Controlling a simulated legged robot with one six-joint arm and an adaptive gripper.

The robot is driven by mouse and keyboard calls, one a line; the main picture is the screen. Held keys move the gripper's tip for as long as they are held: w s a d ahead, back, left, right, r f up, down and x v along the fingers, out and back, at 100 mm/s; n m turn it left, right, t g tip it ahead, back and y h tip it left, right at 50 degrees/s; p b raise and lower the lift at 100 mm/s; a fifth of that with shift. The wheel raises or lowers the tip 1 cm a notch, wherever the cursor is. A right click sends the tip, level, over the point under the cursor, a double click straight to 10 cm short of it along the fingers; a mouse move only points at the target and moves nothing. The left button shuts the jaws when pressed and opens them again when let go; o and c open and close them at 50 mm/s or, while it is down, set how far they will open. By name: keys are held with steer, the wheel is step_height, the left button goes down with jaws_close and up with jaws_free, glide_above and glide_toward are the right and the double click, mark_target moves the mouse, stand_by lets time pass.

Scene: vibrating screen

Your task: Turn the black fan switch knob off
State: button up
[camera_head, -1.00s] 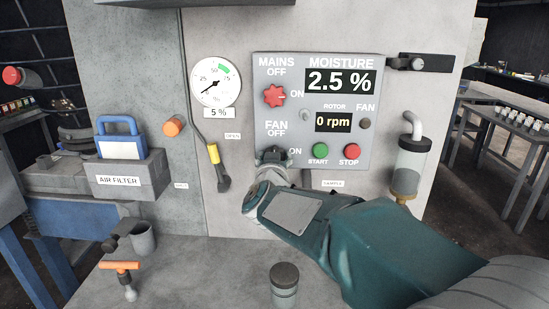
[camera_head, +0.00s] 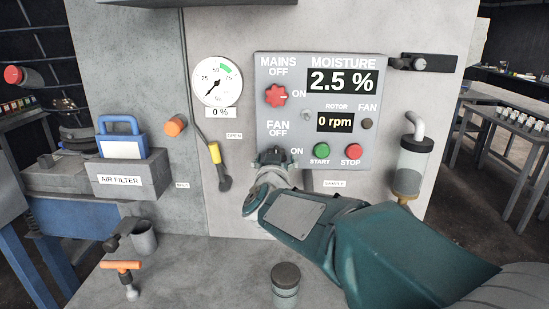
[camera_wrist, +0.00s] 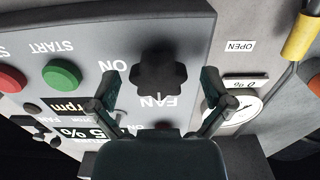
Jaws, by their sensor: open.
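The black fan knob (camera_wrist: 158,76) shows in the wrist view as a dark lobed knob on the grey panel, beside the upside-down FAN and ON labels. My gripper (camera_wrist: 160,82) is open, with one finger to each side of the knob in that view. No contact between the fingers and the knob can be made out. In the head view my gripper (camera_head: 271,158) is at the panel's lower left, just below FAN OFF and beside ON. There its dark tips and the knob blend together, so the knob's pointing direction cannot be told.
The control panel (camera_head: 345,80) has a red mains knob (camera_head: 275,96), a green start button (camera_head: 321,150) and a red stop button (camera_head: 353,151). A dial gauge (camera_head: 218,82) reads 0 %, and the rotor display (camera_head: 336,122) reads 0 rpm. A yellow-banded lever (camera_head: 215,153) hangs left of my gripper.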

steer(key=s, duration=1.1)
steer(key=shift+a, duration=0.3)
